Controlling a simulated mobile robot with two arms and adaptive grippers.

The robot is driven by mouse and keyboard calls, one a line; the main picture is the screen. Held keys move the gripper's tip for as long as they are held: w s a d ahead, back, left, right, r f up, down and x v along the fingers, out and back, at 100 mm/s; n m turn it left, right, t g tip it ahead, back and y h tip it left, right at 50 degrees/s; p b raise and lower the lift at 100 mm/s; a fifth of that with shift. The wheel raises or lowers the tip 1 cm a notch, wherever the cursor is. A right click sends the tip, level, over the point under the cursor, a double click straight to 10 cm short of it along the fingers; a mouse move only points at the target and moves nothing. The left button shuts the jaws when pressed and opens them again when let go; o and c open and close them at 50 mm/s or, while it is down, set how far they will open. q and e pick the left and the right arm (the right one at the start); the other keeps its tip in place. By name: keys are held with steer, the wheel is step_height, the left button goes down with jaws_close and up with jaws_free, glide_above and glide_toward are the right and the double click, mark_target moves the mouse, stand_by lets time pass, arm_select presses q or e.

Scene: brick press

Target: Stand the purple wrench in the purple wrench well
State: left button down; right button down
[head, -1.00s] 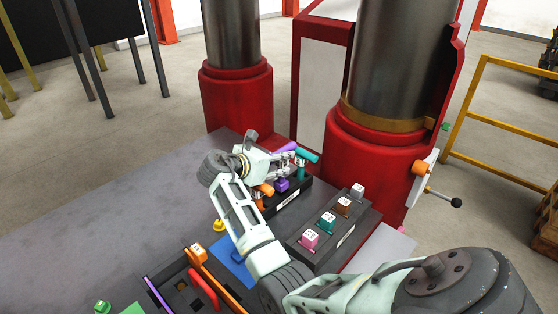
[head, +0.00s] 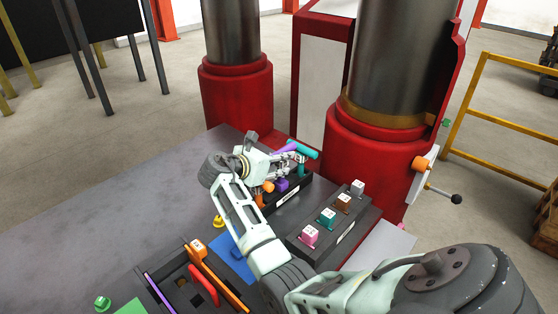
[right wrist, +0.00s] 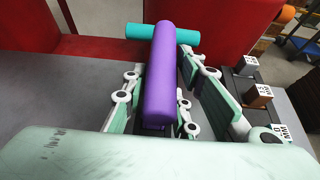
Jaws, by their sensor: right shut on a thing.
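The purple wrench (right wrist: 160,75) shows in the right wrist view as a thick purple handle between my right gripper's fingers. In the head view its handle (head: 284,147) shows beside the teal wrench. My right gripper (head: 291,163) is shut on the purple wrench, above the black rack at the table's far edge. A purple block (head: 282,185), which looks like the purple wrench well, is on that rack just below the gripper. The wrench's lower end is hidden, so I cannot tell whether it is in the well. My left gripper is out of view.
A teal wrench (head: 303,150) stands close behind the purple one. An orange wrench (head: 267,187) is on the near side. A dark block (head: 340,226) with labelled cubes lies to the right. Red press columns (head: 375,150) rise behind. The table's left part is clear.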

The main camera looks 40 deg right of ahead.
steer(key=shift+r, duration=0.45)
steer(key=shift+f, duration=0.35)
stand_by(1.3)
steer(key=c, duration=1.3)
jaws_free()
steer(key=shift+c, duration=0.2)
steer(key=shift+f, duration=0.15)
steer(key=v, duration=1.2)
